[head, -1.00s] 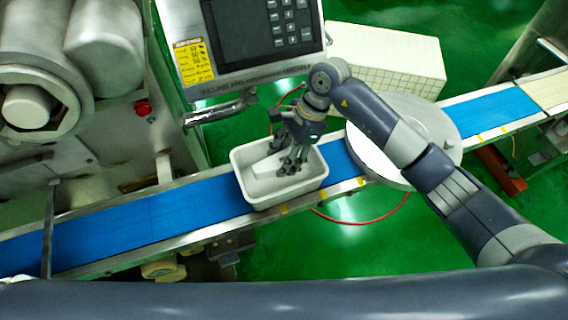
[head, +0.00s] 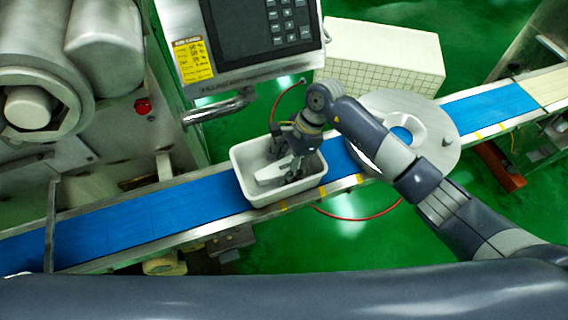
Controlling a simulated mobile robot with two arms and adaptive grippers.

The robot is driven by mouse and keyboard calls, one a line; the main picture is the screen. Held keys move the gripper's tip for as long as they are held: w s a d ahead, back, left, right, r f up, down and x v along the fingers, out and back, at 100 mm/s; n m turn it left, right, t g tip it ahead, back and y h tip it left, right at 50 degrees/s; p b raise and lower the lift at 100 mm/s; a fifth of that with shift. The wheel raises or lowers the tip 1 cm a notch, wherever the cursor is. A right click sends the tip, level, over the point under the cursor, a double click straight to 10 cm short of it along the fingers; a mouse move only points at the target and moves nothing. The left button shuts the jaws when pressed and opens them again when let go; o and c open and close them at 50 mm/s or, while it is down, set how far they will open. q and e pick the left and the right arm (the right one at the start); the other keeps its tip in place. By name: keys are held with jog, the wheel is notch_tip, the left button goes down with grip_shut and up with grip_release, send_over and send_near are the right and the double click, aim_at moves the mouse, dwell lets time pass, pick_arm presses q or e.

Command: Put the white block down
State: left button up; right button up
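The white block (head: 268,175) lies low inside a white tray (head: 240,185), near its middle, partly covered by dark gripper fingers. The tray stands on the blue conveyor belt. My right gripper (head: 283,158) reaches down into the tray from the upper right, with its fingers at the right end of the block. One finger is near the tray's far side and others are by the block. Whether they are closed on the block is too small to tell. My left gripper does not show.
The blue conveyor belt (head: 130,222) runs diagonally across the view. A round metal plate (head: 440,155) sits over it to the right. A control panel (head: 250,45) stands behind the tray, with a pale gridded box (head: 385,60) beside it. The belt left of the tray is clear.

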jog(key=shift+r, duration=0.15)
jog(key=b+v, duration=0.2)
jog(key=v, duration=1)
jog(key=shift+a, duration=0.15)
